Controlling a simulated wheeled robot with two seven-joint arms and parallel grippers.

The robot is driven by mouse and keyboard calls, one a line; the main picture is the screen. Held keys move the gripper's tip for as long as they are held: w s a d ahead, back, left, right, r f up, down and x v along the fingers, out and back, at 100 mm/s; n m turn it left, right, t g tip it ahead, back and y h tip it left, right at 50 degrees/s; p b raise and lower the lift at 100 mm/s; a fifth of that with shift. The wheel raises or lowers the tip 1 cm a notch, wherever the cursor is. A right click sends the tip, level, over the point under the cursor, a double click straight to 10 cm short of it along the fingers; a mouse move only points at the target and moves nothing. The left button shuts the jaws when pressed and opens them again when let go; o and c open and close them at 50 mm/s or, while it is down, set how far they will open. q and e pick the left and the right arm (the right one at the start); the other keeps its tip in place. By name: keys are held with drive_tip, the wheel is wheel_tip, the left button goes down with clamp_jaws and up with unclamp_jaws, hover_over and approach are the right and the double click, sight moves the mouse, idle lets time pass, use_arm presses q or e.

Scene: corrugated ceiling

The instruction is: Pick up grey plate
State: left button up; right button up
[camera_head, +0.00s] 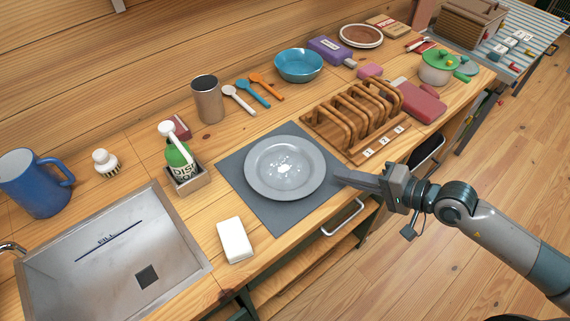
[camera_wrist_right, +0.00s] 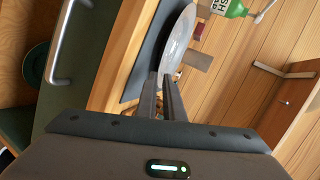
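The grey plate (camera_head: 262,180) lies flat on a dark grey mat (camera_head: 283,222) on the wooden counter, with white spots at its middle. My right gripper (camera_head: 338,178) comes in from the right, its fingertips at the plate's right rim. In the right wrist view the plate (camera_wrist_right: 178,45) is seen nearly edge-on, just beyond my fingertips (camera_wrist_right: 161,76). A gap shows between the two fingers, so the gripper is open. Whether the rim sits between the tips or just ahead of them is hard to tell. My left gripper is not in view.
A wooden rack (camera_head: 345,122) stands just behind my right gripper. A white block (camera_head: 234,240) lies left of the mat by the sink (camera_head: 105,262). A green soap bottle (camera_head: 178,153) and metal cup (camera_head: 208,100) stand behind. A drawer handle (camera_head: 343,218) juts out below.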

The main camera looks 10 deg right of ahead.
sight(329, 179)
idle(0.3)
drive_tip(key=shift+w, duration=0.15)
drive_tip(key=shift+w+a+f+p, duration=0.1)
drive_tip(key=shift+w+a+p, duration=0.45)
drive_tip(key=shift+p, duration=0.3)
drive_tip(key=p+x, duration=0.1)
drive_tip(key=x, duration=0.1)
drive_tip(key=shift+w+a+f, duration=0.2)
drive_tip(key=shift+w+f, duration=0.05)
drive_tip(key=shift+w, duration=0.05)
drive_tip(key=shift+w+a+f, duration=0.2)
drive_tip(key=shift+f, duration=0.05)
